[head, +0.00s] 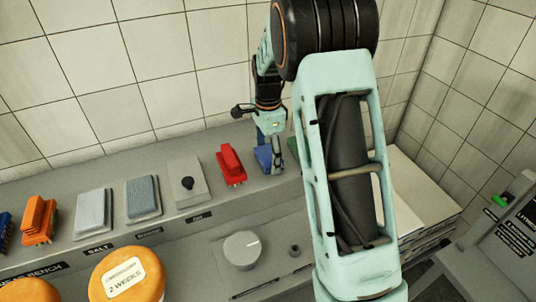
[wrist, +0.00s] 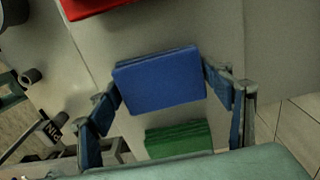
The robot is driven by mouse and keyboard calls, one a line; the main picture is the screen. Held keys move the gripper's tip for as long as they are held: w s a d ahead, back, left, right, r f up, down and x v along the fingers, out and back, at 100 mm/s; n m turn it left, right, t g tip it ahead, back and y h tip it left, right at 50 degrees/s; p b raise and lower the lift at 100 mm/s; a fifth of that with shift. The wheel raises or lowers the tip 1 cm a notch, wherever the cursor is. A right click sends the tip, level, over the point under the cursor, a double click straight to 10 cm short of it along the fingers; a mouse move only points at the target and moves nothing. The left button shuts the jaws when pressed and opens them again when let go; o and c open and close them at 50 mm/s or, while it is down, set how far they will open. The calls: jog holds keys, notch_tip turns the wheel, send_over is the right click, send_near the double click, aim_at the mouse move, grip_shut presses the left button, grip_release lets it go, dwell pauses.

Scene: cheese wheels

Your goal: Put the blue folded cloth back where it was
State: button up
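The blue folded cloth (wrist: 160,82) lies between the two fingers of my gripper (wrist: 163,84) in the wrist view, with a fingertip against each side edge. My gripper is shut on it. In the head view, the blue cloth (head: 263,157) is at the right part of the back shelf, beneath my gripper (head: 270,150). I cannot tell in that view whether its underside touches the shelf.
A green folded cloth (wrist: 179,139) lies beside the blue one. A red brush (head: 231,165) stands to the left on the shelf (head: 205,212). Further left are a black-knobbed block (head: 189,186), grey pads (head: 143,197) and an orange brush (head: 39,219). The tiled wall (head: 110,80) is behind.

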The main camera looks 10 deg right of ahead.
aim_at(268, 154)
jog(key=o, duration=0.3)
jog(key=shift+o, duration=0.2)
notch_tip(268, 154, up, 12)
jog(key=shift+r, duration=0.2)
jog(key=shift+b, duration=0.3)
